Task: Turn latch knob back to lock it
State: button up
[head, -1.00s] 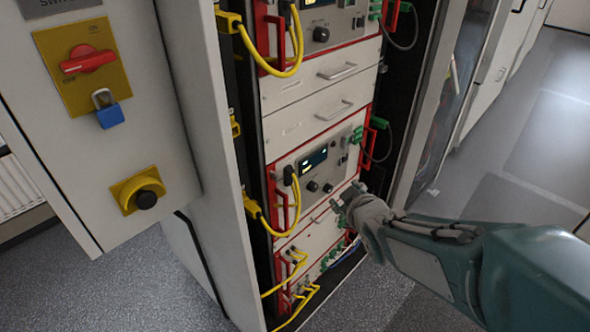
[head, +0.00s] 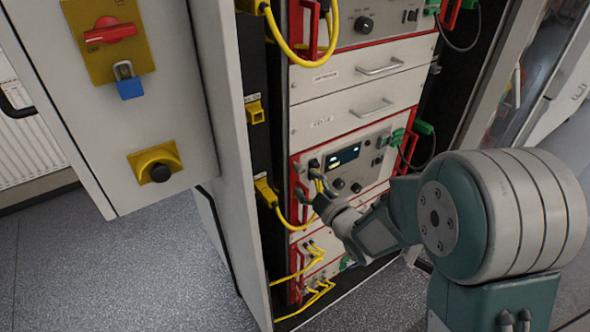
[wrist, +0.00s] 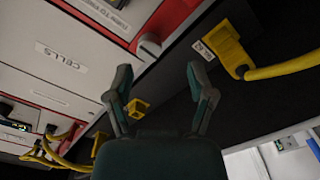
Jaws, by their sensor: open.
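My gripper (head: 314,195) is low in front of the rack's left side, by the yellow cables. In the wrist view my gripper (wrist: 160,75) has its two fingers apart with nothing between them. A small grey knob-like part (wrist: 149,46) sits at a red-edged panel beyond the fingertips, apart from them; it may be the latch knob. I cannot tell for certain which is the latch knob.
Yellow cables (head: 285,215) hang close to my gripper. A yellow socket (wrist: 232,50) with a cable is right of the fingers in the wrist view. A red switch (head: 110,32) and blue padlock (head: 128,82) are on the door panel. Floor is clear at lower left.

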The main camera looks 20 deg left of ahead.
aim_at(303, 172)
jog(key=w, duration=0.2)
jog(key=w+a, duration=0.1)
jog(key=shift+r, duration=0.25)
jog(key=shift+w+a, duration=0.2)
jog(key=shift+w, duration=0.05)
jog(key=shift+w+a, duration=0.1)
jog(key=shift+a, duration=0.15)
jog(key=shift+a+f, duration=0.15)
jog(key=shift+a, duration=0.75)
jog(key=shift+d, duration=0.5)
grip_shut()
